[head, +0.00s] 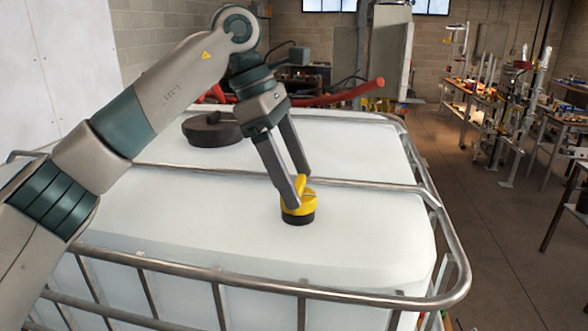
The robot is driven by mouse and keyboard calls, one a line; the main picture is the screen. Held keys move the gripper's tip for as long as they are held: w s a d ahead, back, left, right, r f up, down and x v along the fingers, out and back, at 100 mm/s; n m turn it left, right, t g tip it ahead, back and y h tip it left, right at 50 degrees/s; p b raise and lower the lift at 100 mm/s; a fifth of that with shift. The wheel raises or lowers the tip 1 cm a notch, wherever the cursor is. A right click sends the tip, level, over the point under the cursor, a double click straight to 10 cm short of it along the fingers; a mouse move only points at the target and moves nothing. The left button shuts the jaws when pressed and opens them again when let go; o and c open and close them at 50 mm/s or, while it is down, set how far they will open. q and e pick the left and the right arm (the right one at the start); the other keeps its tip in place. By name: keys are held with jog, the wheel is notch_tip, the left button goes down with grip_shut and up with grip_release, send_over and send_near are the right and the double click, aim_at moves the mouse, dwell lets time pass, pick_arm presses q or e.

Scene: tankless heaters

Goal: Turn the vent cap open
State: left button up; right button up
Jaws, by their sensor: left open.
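The vent cap (310,197) is a small yellow cap with a raised grip on a black base, on top of the white tank (190,225). My left gripper (299,190) reaches down to it from above and left. Its two grey fingers are apart, with the tips at the cap's raised grip, one in front and one behind it. The near finger hides part of the cap, and I cannot tell whether the fingers touch it. My right gripper is not in view.
A metal tube cage (310,291) surrounds the tank, with a bar crossing its top behind the cap. A large dark lid (212,130) sits further back on the tank, near a red pipe (340,93). Cluttered workbenches (480,95) stand at the right, beyond open floor.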

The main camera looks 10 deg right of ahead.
pick_arm(q)
jog(key=shift+c, duration=0.3)
jog(key=c, duration=1)
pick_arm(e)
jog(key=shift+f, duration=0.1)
